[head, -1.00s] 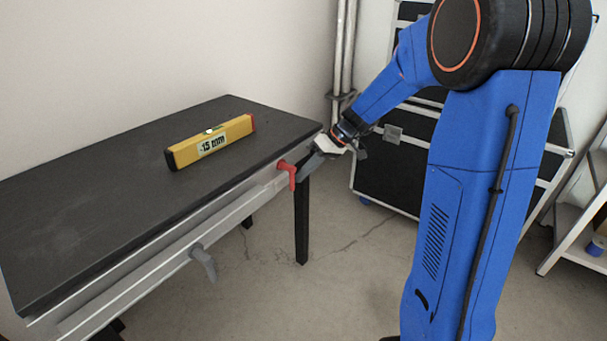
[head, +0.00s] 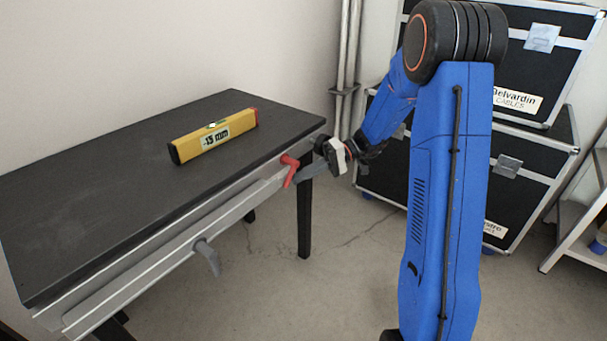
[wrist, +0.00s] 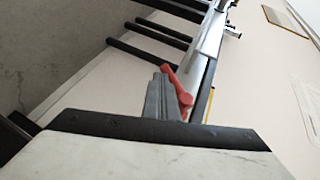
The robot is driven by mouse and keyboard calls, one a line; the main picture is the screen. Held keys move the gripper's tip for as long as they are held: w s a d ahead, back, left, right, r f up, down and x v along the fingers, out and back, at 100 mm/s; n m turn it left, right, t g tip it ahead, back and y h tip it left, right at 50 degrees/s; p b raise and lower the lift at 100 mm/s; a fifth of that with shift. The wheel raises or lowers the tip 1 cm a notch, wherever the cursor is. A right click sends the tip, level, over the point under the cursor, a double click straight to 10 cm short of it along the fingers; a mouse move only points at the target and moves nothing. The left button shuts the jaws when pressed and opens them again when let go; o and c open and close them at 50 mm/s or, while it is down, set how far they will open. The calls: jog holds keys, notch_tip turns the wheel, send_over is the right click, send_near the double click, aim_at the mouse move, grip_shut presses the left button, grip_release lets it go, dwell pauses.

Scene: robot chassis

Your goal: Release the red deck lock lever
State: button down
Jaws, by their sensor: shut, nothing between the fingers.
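The red deck lock lever (head: 291,170) is on the front rail near the right end of the dark table. Its handle slants down and a little left. My gripper (head: 299,179) is shut and empty, with its grey fingers pointing left and their tips right beside the lever's lower part. In the wrist view, the shut fingers (wrist: 162,97) lie just left of the red lever (wrist: 179,92). They look in contact, but a small gap cannot be ruled out.
A grey lever (head: 207,257) hangs farther left on the front rail (head: 150,286). A yellow spirit level (head: 214,136) lies on the dark tabletop (head: 100,190). Black cases (head: 510,185) stand behind my arm. The floor in front of the table is clear.

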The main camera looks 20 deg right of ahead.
jog(key=shift+s+a+r, duration=0.15)
jog(key=shift+s+a, duration=0.6)
jog(key=shift+a, duration=0.25)
dwell(1.2)
jog(key=w+d+f, duration=0.2)
jog(key=d+f, duration=0.1)
jog(key=d, duration=0.8)
jog(key=shift+d, duration=0.4)
jog(key=shift+f, duration=0.1)
